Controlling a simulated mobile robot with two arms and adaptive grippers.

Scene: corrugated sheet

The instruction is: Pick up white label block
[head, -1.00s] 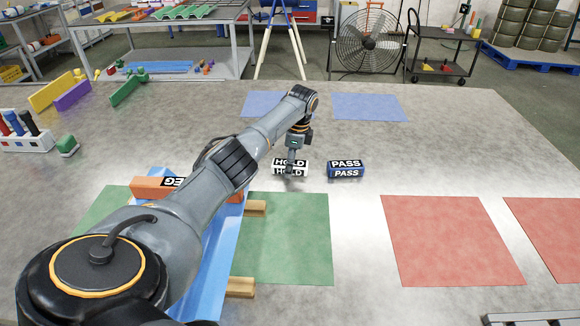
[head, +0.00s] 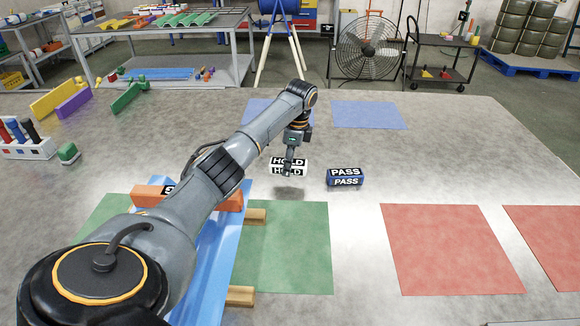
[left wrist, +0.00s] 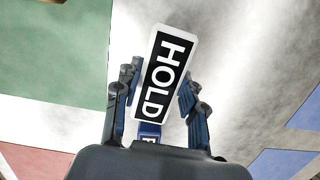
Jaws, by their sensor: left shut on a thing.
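The white label block (head: 289,167) carries black HOLD labels. My left gripper (head: 289,166) is shut on it and holds it above the grey table, with a shadow below it. In the left wrist view the white block (left wrist: 166,75) sits tilted between the two fingers of the left gripper (left wrist: 160,92). The blue block (head: 345,177) with PASS labels rests on the table just right of the white block. Part of the blue block (left wrist: 150,130) also shows below the white block in the left wrist view. My right gripper is not in view.
A blue corrugated sheet (head: 208,262) and an orange block (head: 228,202) lie under and beside my left arm. Green (head: 290,245), red (head: 448,245) and blue (head: 368,115) mats lie on the table.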

